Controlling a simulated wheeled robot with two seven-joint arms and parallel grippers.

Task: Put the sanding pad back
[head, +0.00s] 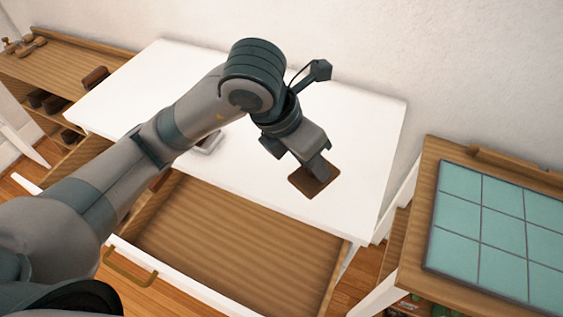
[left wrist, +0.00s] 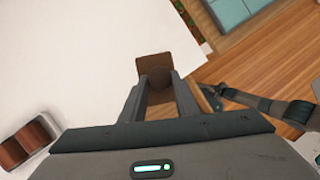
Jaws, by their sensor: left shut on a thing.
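The sanding pad appears to be the flat brown square (head: 314,182) at the tip of my left gripper (head: 318,168), over the right part of the white tabletop (head: 355,125). In the left wrist view, the brown pad (left wrist: 153,70) extends beyond the fingers of my left gripper (left wrist: 158,85), which are shut on it. I cannot tell whether the pad touches the table.
A pale tray-like item (head: 208,143) is partly hidden behind my left arm. Red-brown blocks (left wrist: 24,142) show in the left wrist view. A wooden shelf (head: 60,75) with brown items stands left; a teal-tiled bench (head: 490,215) stands right. The tabletop's right side is clear.

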